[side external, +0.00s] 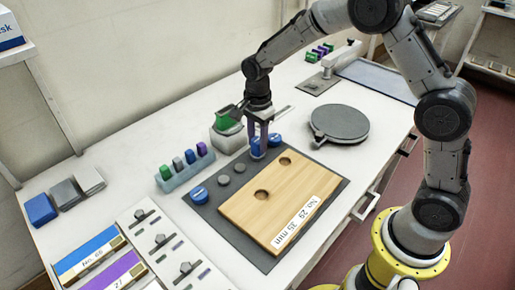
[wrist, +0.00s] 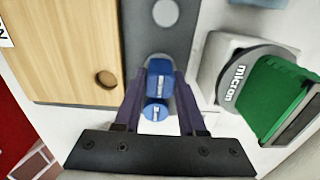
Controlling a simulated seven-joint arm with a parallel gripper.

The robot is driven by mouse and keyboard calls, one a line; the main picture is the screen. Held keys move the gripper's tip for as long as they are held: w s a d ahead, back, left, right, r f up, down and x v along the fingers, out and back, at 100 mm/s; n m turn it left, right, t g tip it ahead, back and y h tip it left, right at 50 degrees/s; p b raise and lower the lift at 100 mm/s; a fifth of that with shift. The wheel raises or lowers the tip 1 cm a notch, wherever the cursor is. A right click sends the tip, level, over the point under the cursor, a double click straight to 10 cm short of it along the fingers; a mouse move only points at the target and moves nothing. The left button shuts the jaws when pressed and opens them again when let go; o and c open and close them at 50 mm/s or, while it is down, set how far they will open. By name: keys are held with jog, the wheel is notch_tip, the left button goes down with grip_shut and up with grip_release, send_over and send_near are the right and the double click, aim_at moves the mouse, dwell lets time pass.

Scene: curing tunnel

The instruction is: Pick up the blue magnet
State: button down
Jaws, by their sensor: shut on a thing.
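A blue magnet (wrist: 159,84) with a pale mark is between the fingertips of my gripper (wrist: 163,75) in the wrist view. My gripper (side external: 261,147) is shut on it, pointing down over the dark mat (side external: 207,208); in the side view the fingers partly hide the blue magnet (side external: 256,153). I cannot tell whether it touches the mat. A second blue disc (side external: 275,140) lies just behind my gripper; a blue disc (wrist: 155,112) also shows between the fingers in the wrist view. Another blue disc (side external: 199,193) lies at the mat's left end.
A wooden board (side external: 250,210) with two holes lies on the mat. Grey discs (side external: 224,181) sit beside it. A rack of colored pieces (side external: 185,170) is left; a round grey plate (side external: 340,122) is right.

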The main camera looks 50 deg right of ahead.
jog(key=shift+r, duration=0.1)
dwell(0.3)
jog(key=shift+r, duration=0.5)
notch_tip(320, 180, up, 2)
jog(key=shift+r, duration=0.2)
jog(key=s+r, duration=0.9)
jog(key=s, duration=0.5)
send_near(258, 139)
jog(key=s+a+r, duration=0.1)
jog(key=s+a, duration=0.1)
jog(key=a, duration=0.2)
jog(key=shift+w+a+f, duration=0.35)
jog(key=shift+a+f, duration=0.2)
jog(key=shift+f, duration=1)
jog(key=shift+w+a+f, duration=0.3)
jog(key=shift+a+f, duration=0.2)
jog(key=shift+f, duration=1.1)
jog(key=shift+w+a+f, duration=0.35)
jog(key=shift+a+f, duration=0.2)
jog(key=shift+f, duration=1)
